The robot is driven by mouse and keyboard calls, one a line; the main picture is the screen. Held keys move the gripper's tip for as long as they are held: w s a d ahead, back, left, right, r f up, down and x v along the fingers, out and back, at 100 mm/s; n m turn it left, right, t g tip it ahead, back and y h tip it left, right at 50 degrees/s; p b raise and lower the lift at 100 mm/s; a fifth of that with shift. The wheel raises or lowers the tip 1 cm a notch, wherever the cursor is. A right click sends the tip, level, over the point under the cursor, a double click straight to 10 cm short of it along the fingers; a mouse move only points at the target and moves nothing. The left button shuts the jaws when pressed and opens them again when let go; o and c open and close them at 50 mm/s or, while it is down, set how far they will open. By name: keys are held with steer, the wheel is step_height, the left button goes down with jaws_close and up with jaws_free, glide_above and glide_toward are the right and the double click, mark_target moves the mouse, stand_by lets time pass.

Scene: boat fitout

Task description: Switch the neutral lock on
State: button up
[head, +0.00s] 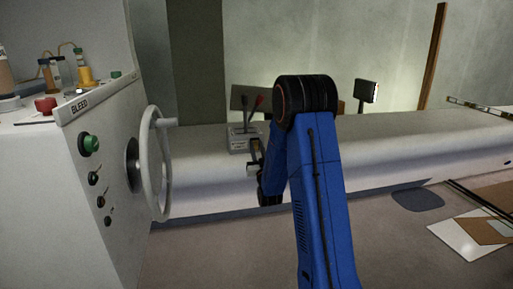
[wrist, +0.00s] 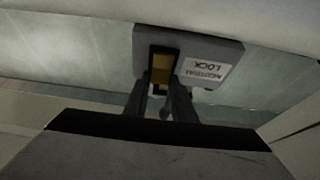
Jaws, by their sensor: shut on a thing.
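The neutral lock is a grey block (wrist: 225,50) at the top of the wrist view, with an upside-down label (wrist: 205,69) and a yellow-brown slot (wrist: 162,68). My gripper (wrist: 164,98) reaches up to this slot; its two dark fingers are shut on the small lock tab, mostly hidden between them. In the head view, the grey control box (head: 240,140) carries a black lever and a red-tipped lever (head: 258,104). My gripper (head: 254,160) is at its front right side, and the lock is too small to make out there.
A board (head: 470,235) lies on the floor.

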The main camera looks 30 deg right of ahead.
steer(key=o, duration=1.1)
steer(key=shift+c, duration=0.2)
steer(key=v, duration=1.2)
